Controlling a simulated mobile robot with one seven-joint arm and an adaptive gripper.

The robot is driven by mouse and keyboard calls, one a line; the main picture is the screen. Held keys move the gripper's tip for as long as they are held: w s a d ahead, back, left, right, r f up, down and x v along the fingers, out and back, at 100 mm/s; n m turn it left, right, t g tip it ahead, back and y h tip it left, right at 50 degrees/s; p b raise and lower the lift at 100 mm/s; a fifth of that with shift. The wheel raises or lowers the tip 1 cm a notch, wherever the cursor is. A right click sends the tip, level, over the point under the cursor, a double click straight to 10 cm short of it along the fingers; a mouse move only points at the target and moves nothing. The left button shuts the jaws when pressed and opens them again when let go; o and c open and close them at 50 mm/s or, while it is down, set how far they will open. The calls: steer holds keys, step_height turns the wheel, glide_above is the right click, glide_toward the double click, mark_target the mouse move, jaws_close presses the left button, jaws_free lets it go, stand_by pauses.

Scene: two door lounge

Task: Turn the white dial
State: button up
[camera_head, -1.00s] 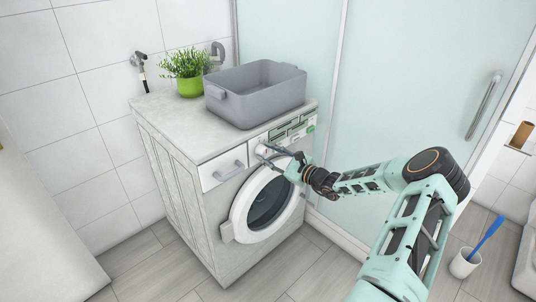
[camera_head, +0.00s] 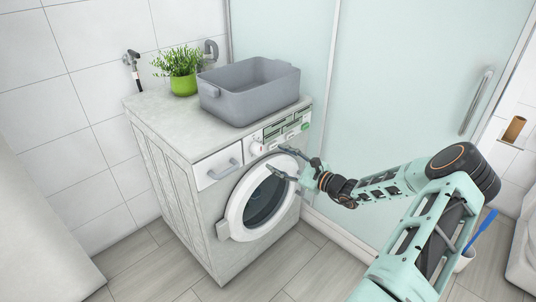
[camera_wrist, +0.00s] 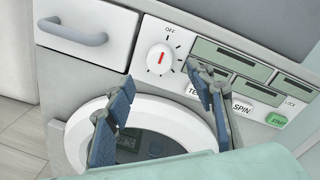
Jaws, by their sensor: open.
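The white dial (camera_wrist: 160,58) with a red pointer mark is on the washing machine's front panel, seen clearly in the wrist view. It also shows small in the head view (camera_head: 257,149). My gripper (camera_head: 274,162) is open and empty, in front of the upper part of the round door, apart from the dial. In the wrist view its two fingers (camera_wrist: 160,90) spread below and to the right of the dial.
The washing machine (camera_head: 185,225) has a drawer handle (camera_wrist: 73,33) left of the dial and buttons such as SPIN (camera_wrist: 243,106) to its right. A grey basin (camera_head: 255,105) and a potted plant (camera_head: 180,70) stand on top. A glass shower wall (camera_head: 400,90) is behind.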

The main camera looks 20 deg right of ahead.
steer(key=shift+v, duration=2.2)
